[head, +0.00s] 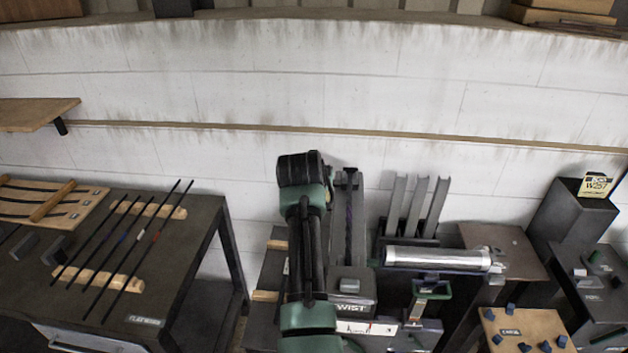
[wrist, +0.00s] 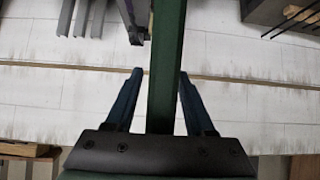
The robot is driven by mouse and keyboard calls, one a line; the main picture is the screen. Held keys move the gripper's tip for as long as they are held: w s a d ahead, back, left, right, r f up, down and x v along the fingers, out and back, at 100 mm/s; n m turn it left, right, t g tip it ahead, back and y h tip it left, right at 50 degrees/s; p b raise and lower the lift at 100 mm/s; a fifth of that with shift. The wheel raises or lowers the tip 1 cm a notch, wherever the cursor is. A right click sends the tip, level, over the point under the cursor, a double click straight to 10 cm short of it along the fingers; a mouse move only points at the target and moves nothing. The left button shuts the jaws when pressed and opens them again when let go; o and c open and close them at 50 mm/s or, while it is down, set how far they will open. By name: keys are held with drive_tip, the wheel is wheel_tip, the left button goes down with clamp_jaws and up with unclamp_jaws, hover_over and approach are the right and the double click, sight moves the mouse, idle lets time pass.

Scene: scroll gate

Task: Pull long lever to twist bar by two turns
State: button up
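The twist station (head: 352,306), labelled TWIST, stands in the middle of the head view behind my arm. A thin purple bar (head: 349,212) runs up its dark frame; part of a purple piece also shows in the wrist view (wrist: 135,16). In the wrist view a long dark green bar, which looks like the lever (wrist: 166,50), runs from the top edge down between the fingers of my gripper (wrist: 160,74). The fingers are apart, with a gap on the left; I cannot tell whether the right one touches it. The head view does not show the fingers clearly.
Right of the station are grey upright channels (head: 418,208), a silver cylinder (head: 438,258) and a small green-handled device (head: 432,290). A table with thin rods (head: 125,240) stands at left. Blue pieces lie on a wooden board (head: 525,330) at right.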

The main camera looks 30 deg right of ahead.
drive_tip(key=shift+s+a, duration=0.1)
drive_tip(key=b+v, duration=0.4)
drive_tip(key=v, duration=0.8)
drive_tip(key=shift+s+r, duration=0.25)
drive_tip(key=shift+r, duration=0.05)
drive_tip(key=shift+a, duration=0.1)
